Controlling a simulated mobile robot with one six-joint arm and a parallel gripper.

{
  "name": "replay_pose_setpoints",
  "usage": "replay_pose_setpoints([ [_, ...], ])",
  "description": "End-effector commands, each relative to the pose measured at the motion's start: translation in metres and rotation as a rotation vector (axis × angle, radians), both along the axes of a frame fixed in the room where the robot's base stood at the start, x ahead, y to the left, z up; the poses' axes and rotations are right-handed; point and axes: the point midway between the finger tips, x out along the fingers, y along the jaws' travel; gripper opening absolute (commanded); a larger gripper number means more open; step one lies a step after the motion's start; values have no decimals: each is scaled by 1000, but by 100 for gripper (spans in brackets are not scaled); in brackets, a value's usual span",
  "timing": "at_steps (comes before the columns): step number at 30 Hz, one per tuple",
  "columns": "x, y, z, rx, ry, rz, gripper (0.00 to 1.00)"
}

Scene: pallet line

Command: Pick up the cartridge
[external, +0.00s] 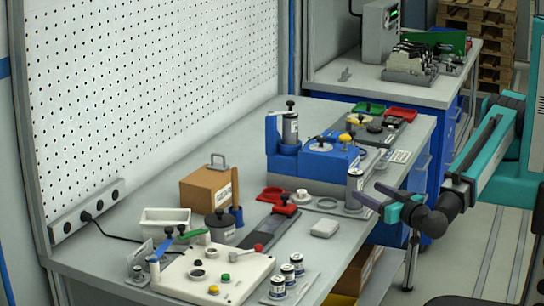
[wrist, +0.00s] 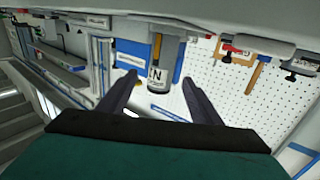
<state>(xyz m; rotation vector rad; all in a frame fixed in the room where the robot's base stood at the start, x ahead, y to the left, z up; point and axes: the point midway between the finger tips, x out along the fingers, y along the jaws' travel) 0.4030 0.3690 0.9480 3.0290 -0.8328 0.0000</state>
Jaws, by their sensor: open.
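A grey cylindrical cartridge (external: 354,181) with a pale label stands upright near the bench's right edge, beside the blue fixture (external: 318,160). In the wrist view a cartridge (wrist: 158,72) with a white label marked N shows ahead between my two dark fingers. My gripper (external: 366,192) is open at the cartridge, its fingers pointing toward it from the right; it also shows in the wrist view (wrist: 160,80). I see no finger contact. A similar cylinder (external: 290,128) stands in the blue holder at the fixture's left.
A grey block (external: 324,228), red tray (external: 274,194) and cardboard box (external: 206,189) lie nearby on the bench. Several small labelled cans (external: 288,272) stand at the front by the white control panel (external: 216,275). The pegboard (external: 150,90) backs the bench. The aisle at right has free floor.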

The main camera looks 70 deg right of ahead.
Motion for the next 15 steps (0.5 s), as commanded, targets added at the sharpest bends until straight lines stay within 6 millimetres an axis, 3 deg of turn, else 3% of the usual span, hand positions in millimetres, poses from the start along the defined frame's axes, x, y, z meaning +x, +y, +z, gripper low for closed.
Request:
replay_pose_setpoints([
  [6, 16, -10, 1, 0, 0, -1, 59],
  [15, 18, -11, 0, 1, -1, 0, 59],
])
